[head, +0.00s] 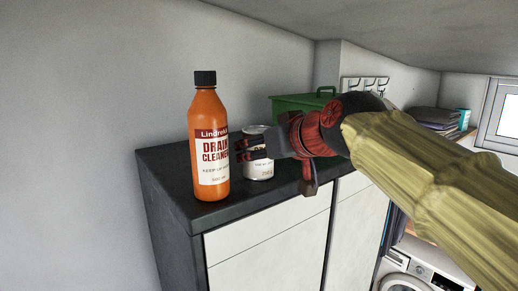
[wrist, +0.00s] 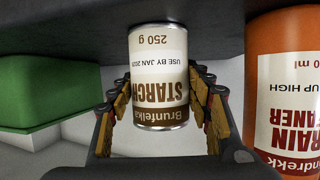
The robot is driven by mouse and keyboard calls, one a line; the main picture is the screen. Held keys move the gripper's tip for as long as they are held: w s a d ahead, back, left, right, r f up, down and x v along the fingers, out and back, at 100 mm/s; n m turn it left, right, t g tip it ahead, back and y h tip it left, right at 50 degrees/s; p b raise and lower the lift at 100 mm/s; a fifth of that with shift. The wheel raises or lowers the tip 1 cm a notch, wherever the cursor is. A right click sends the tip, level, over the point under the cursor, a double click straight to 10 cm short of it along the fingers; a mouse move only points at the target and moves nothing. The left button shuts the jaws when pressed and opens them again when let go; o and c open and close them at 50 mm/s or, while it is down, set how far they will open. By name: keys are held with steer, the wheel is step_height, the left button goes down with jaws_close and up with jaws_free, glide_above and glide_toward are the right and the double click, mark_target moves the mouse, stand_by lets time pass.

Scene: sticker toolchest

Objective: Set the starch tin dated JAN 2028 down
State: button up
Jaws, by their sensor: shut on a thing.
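The starch tin (head: 260,168) is a small white and brown can at the dark top of the cabinet, behind and right of the orange bottle. In the wrist view the tin (wrist: 160,75) appears upside down, with "STARCH", "250 g" and "USE BY JAN" readable; the last digit of the year is hard to make out. My gripper (head: 247,150) is shut on the tin, with a padded finger on each side in the wrist view (wrist: 158,100). The tin looks upright. Its base is at or just above the cabinet top; I cannot tell if they touch.
An orange drain cleaner bottle (head: 209,145) stands close to the left of the tin. A green box (head: 300,104) stands behind my gripper. The dark cabinet top (head: 170,160) is bare at its left and front. A washing machine (head: 410,283) is lower right.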

steer(key=o, duration=1.5)
steer(key=shift+c, duration=0.2)
steer(key=shift+r+p, duration=0.2)
steer(key=shift+p, duration=0.1)
steer(key=b+v, duration=0.4)
steer(key=v, duration=0.8)
steer(key=s+d+f+m+g+h, duration=0.1)
steer(key=s+d+f, duration=0.3)
steer(key=f, duration=1)
steer(key=s+d+f+m+g+h, duration=0.2)
steer(key=s+f, duration=0.5)
steer(key=f, duration=0.8)
steer(key=s+d+f+m+g+h, duration=0.2)
steer(key=s+d+f, duration=0.3)
steer(key=f, duration=1)
steer(key=shift+s+d+g+h, duration=0.3)
steer(key=shift+s+g, duration=0.35)
steer(key=shift+g, duration=0.15)
steer(key=shift+f, duration=0.1)
